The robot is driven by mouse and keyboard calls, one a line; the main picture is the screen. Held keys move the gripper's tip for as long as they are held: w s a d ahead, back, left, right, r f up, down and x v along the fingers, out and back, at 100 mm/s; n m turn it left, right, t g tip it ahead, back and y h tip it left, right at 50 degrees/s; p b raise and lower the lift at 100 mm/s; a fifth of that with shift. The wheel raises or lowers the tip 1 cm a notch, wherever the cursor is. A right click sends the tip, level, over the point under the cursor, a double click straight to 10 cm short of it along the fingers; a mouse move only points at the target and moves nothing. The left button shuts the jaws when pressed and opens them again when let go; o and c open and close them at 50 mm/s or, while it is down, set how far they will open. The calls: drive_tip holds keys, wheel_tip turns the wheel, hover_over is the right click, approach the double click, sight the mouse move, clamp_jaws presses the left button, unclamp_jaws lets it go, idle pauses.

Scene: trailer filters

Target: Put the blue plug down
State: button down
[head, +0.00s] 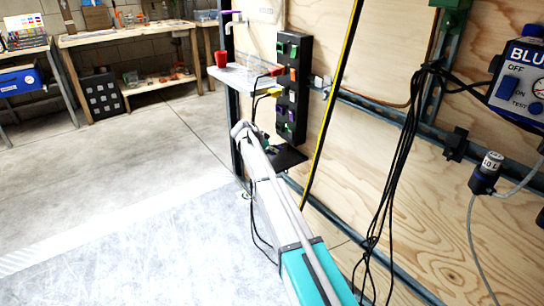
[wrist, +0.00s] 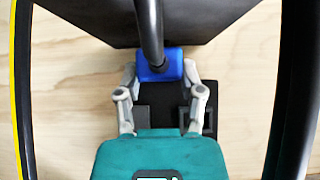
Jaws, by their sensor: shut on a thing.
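The blue plug (wrist: 159,67) is between the fingertips of my gripper (wrist: 160,72) in the wrist view. A thick black cable (wrist: 150,25) runs from it toward the top of that picture. My gripper is shut on the plug, one grey finger on each side. In the head view my arm reaches to the wall by a small black shelf (head: 289,158). The plug cannot be made out there, as my arm hides much of that spot.
A black panel (head: 293,85) with coloured sockets or plugs stands on the plywood wall above the shelf. A white shelf (head: 240,79) with a red cup (head: 221,59) is beside it. Black cables (head: 402,150) hang at the right. The floor at left is clear.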

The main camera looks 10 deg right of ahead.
sight(270, 153)
drive_tip(key=shift+f+b, duration=0.8)
drive_tip(key=shift+f, duration=0.3)
drive_tip(key=shift+f+b, duration=0.55)
drive_tip(key=shift+c, duration=1.1)
unclamp_jaws()
drive_tip(key=shift+r, duration=0.1)
drive_tip(key=shift+r, duration=0.1)
drive_tip(key=shift+s+a+r+p, duration=0.1)
drive_tip(key=shift+r+p, duration=0.55)
drive_tip(key=shift+p, duration=0.2)
drive_tip(key=p+v, duration=0.7)
drive_tip(key=v, duration=0.4)
drive_tip(key=shift+a+p, duration=0.2)
drive_tip(key=shift+p, duration=0.15)
drive_tip(key=shift+s+r, duration=0.1)
drive_tip(key=shift+s, duration=0.05)
